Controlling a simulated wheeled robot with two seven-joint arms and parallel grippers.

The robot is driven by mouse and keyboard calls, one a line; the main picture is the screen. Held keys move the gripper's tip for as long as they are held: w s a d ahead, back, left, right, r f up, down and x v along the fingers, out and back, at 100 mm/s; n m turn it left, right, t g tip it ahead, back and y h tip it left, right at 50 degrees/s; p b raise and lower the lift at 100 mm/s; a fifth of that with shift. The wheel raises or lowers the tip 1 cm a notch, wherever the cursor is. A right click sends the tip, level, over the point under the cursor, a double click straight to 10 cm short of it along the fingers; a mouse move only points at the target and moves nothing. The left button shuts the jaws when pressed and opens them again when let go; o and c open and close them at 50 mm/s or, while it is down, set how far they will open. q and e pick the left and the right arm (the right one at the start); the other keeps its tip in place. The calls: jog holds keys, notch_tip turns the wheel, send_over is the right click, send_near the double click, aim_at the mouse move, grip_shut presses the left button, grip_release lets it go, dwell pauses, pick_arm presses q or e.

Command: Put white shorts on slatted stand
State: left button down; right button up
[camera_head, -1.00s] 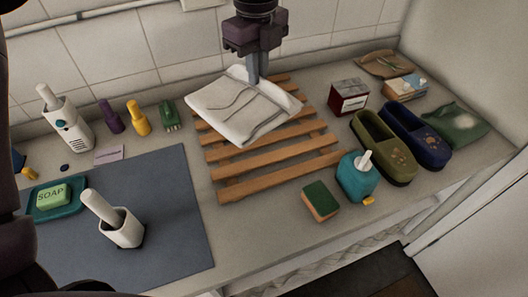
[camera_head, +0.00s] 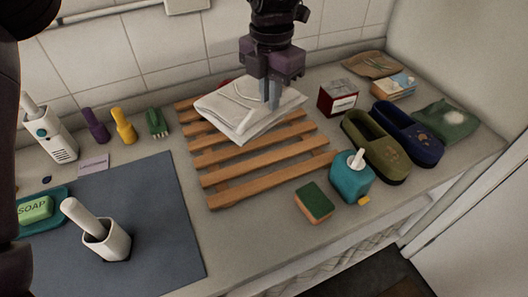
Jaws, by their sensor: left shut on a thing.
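The white shorts (camera_head: 232,117) are a folded cloth over the back part of the wooden slatted stand (camera_head: 266,182). The front slats of the stand are bare. My left gripper (camera_head: 270,98) comes down from above with its fingers at the right part of the shorts, shut on the cloth. The fingertips are partly lost against the fabric. I cannot tell whether the shorts rest fully on the slats or are held slightly above them. My right gripper is not in view.
Right of the stand are a red-and-white box (camera_head: 338,98), a teal bottle (camera_head: 350,182), a sponge (camera_head: 314,203) and green and blue slippers (camera_head: 374,148). Left are a grey mat (camera_head: 150,225), a white holder (camera_head: 105,243) and small brushes (camera_head: 124,127). A tiled wall stands behind.

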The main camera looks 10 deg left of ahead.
pick_arm(q)
jog(key=shift+w+f, duration=0.1)
jog(key=shift+f, duration=7.8)
jog(key=shift+f, duration=0.15)
jog(key=c, duration=1.5)
grip_release()
notch_tip(320, 180, up, 12)
jog(key=shift+r, duration=0.2)
